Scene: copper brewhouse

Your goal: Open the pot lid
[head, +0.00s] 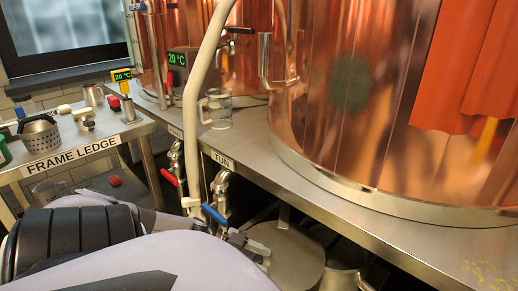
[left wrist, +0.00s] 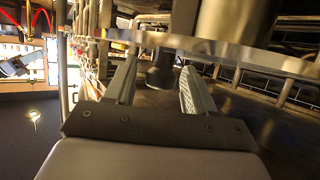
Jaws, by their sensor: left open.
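A round, flat grey metal lid (head: 290,258) lies low, below the steel counter's front edge in the head view, and looks closed on its pot. The pot's body is mostly hidden under it. My left gripper (head: 258,251) is at the lid's left side, with its fingers apart. In the left wrist view, the open fingers (left wrist: 158,88) reach forward with a gap between them. A dark stubby part (left wrist: 161,75) shows beyond that gap; I cannot tell whether it is the lid's knob or whether the fingers touch anything. My right gripper is out of view.
The steel counter (head: 350,222) bears copper vessels (head: 390,130) and a glass mug (head: 216,108). Red (head: 170,178) and blue (head: 214,214) valve handles and a pale hose (head: 194,120) crowd the gripper's left. A ledge table (head: 75,158) holds small items.

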